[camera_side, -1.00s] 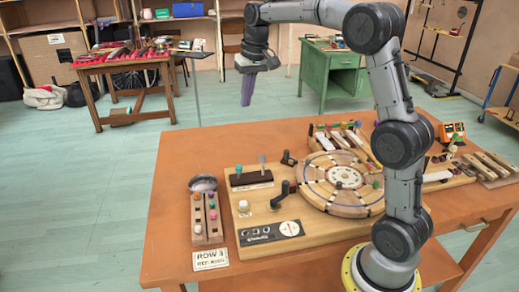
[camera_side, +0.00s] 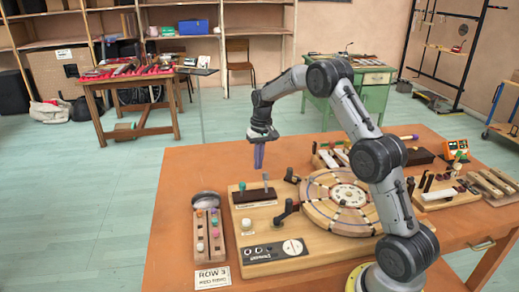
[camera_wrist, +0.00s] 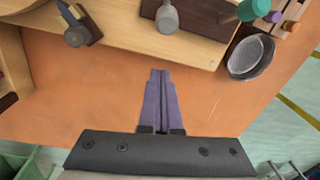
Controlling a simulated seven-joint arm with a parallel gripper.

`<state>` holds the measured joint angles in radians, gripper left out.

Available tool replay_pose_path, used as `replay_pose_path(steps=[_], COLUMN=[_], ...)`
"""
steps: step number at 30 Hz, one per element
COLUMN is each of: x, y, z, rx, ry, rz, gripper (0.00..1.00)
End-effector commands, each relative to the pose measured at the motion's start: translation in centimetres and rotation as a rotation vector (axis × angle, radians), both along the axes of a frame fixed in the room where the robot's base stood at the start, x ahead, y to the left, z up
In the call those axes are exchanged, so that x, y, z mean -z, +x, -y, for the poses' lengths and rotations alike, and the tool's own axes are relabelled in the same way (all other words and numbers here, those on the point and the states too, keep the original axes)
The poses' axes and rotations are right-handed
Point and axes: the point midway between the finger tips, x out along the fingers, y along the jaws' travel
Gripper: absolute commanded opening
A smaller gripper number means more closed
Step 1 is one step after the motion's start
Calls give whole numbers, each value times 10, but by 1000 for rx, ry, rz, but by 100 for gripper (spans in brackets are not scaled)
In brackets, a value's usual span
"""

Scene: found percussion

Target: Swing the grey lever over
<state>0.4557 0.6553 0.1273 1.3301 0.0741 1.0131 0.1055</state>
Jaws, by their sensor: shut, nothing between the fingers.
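The grey lever (camera_side: 265,181) stands upright on a dark block on the wooden board, beside a teal-topped lever (camera_side: 242,188). In the wrist view the grey lever (camera_wrist: 167,18) shows at the top, beyond my fingertips, with the teal lever (camera_wrist: 248,9) to its right. My gripper (camera_side: 258,165) points down with its purple fingers together and empty. In the side view its tips appear just above the grey lever. In the wrist view the fingers (camera_wrist: 160,74) are over bare table, apart from the lever.
A grey metal bowl (camera_wrist: 251,57) lies by the board's corner, near a peg rack (camera_side: 207,232). The orange table (camera_wrist: 70,100) is bare beneath my gripper.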

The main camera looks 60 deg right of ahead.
Motion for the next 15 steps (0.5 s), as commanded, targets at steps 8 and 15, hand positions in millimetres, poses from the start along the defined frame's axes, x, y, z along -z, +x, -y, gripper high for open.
replay_pose_path(steps=[8,15], x=[-1,-4], y=[-23,-31], z=[-16,-21], rx=[-1,-1], ry=[0,0], rz=[0,0], gripper=[0,0])
